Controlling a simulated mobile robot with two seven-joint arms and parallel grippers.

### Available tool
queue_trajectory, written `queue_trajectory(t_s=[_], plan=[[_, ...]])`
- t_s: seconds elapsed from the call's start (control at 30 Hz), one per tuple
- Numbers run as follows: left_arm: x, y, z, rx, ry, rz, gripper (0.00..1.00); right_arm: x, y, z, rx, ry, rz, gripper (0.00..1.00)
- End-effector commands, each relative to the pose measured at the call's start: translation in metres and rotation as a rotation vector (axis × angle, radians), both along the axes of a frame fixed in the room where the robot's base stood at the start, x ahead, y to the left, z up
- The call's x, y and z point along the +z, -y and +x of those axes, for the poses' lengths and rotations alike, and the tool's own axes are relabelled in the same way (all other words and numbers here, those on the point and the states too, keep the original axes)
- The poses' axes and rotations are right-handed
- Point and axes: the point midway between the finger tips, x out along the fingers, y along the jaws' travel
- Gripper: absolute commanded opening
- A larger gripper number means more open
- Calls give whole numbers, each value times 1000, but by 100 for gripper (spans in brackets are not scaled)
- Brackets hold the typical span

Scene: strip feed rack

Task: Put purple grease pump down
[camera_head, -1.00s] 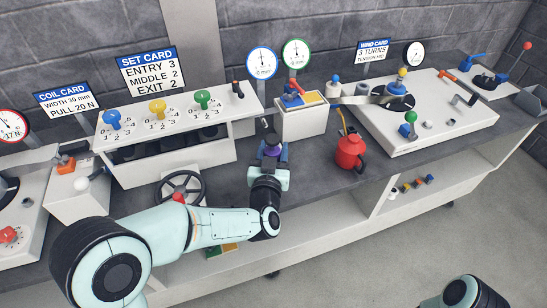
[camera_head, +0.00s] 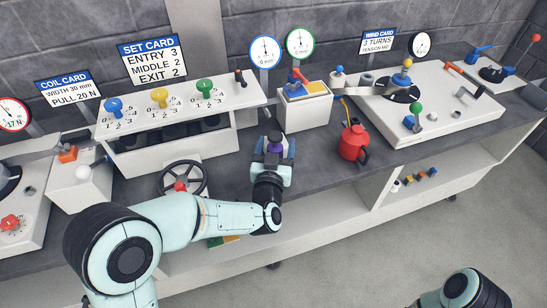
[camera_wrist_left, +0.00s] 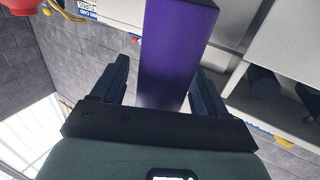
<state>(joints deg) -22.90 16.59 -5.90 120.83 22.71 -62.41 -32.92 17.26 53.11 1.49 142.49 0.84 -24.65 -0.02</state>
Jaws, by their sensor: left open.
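The purple grease pump (camera_head: 276,147) stands on the dark bench top, with a dark top part, between the cabinet with coloured knobs and the red can. In the left wrist view its purple body (camera_wrist_left: 176,55) lies between the two fingers. My left gripper (camera_head: 275,158) is open around the pump, with a visible gap at the left finger. The wrist view also shows the gripper (camera_wrist_left: 160,92) from behind. The pump's base is hidden by the gripper and wrist. My right gripper is out of view; only part of that arm shows at the lower right.
A red can (camera_head: 353,143) with a spout stands to the right of the pump. A handwheel (camera_head: 183,177) is at the left, close to my left forearm. A white box (camera_head: 304,113) with coloured parts stands behind. Dark bench top is free between the pump and the can.

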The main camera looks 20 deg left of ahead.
Motion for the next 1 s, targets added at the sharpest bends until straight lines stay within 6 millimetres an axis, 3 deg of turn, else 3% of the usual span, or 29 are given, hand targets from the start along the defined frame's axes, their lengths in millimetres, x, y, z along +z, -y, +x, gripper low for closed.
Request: queue_trajectory(t_s=[0.53, 0.7, 1.0], plan=[[2, 14, -102, -3, 0, -1, 74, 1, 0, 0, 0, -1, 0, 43], [2, 15, -117, 0, 0, -1, 74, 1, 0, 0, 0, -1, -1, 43], [2, 15, -119, 0, 1, 0, 74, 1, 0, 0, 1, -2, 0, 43]])
